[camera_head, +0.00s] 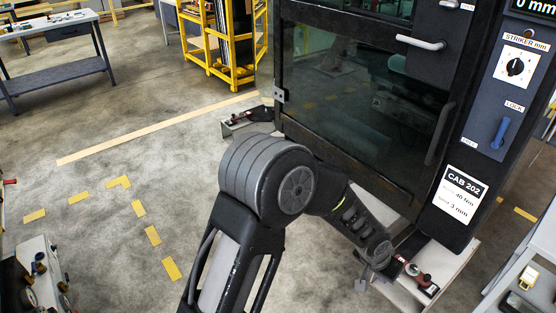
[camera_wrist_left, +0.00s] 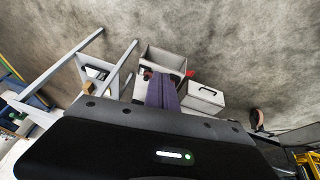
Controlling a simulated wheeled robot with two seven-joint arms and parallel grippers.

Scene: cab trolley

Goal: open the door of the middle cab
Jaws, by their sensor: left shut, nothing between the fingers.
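The cab marked CAB 202 (camera_head: 463,187) stands at the right of the head view. Its dark glass door (camera_head: 345,105) looks shut, with a hinge (camera_head: 279,95) on the left edge. A pale lever handle (camera_head: 420,43) and a long dark pull bar (camera_head: 440,133) are on the door's right side. A blue LOCK lever (camera_head: 500,132) and a STRIKER knob (camera_head: 515,67) are on the panel beside it. My left gripper (camera_head: 377,262) is low in front of the cab's lower edge, apart from the handles. In the wrist view its fingers (camera_wrist_left: 162,92) are shut and empty. My right gripper is not in view.
A grey shelf unit (camera_head: 530,265) stands at the lower right. A yellow rack (camera_head: 222,45) and a workbench (camera_head: 55,50) are at the back left. The floor left of the cab is largely clear. The wrist view shows a toolbox (camera_wrist_left: 201,98) and an open bin (camera_wrist_left: 165,60).

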